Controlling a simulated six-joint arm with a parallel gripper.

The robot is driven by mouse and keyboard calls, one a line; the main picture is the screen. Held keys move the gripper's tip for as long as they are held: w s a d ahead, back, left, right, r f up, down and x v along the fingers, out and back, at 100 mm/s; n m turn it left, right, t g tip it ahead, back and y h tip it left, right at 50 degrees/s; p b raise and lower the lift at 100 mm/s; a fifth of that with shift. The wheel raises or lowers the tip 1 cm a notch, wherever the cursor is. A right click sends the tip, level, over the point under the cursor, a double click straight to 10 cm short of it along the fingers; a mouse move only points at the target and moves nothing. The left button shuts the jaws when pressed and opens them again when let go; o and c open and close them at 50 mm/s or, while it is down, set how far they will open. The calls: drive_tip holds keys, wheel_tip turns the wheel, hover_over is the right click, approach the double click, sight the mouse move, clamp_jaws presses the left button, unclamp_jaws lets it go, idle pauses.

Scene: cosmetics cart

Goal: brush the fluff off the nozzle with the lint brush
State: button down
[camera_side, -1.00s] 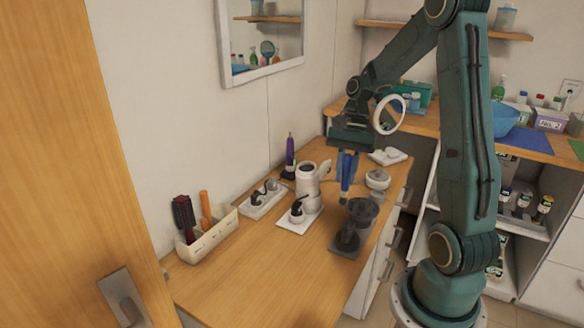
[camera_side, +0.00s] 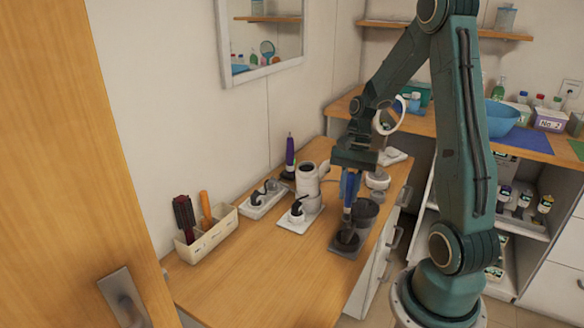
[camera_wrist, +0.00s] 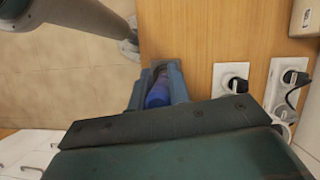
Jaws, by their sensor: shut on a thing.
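My gripper (camera_side: 349,190) is shut on an upright blue-handled tool (camera_side: 349,184), which looks like the lint brush. Its lower end is over the front part of a dark grey stand (camera_side: 345,250); whether it touches is not clear. In the wrist view, the blue handle (camera_wrist: 158,92) shows between my gripper's fingers (camera_wrist: 158,88), its working end hidden. A white dryer-like body (camera_side: 307,183) stands to the left, with a black curved piece (camera_side: 297,210) on a white plate in front. I cannot tell which piece is the nozzle, and no fluff can be made out.
A white plate with dark fittings (camera_side: 262,200) and a purple tool (camera_side: 290,157) stand by the wall. A cream caddy (camera_side: 208,238) holds a red-and-black brush (camera_side: 184,217) and an orange-handled item (camera_side: 205,203). A white round pot (camera_side: 376,181) is behind my gripper. The front of the wooden top is clear.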

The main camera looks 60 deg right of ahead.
sight(351, 175)
drive_tip(key=shift+f, duration=0.85)
drive_tip(key=shift+d+f, duration=0.55)
drive_tip(key=shift+f, duration=0.3)
drive_tip(key=shift+d, duration=2.25)
drive_tip(key=shift+a, duration=2.9)
drive_tip(key=shift+d+r, duration=0.1)
drive_tip(key=shift+r, duration=3.9)
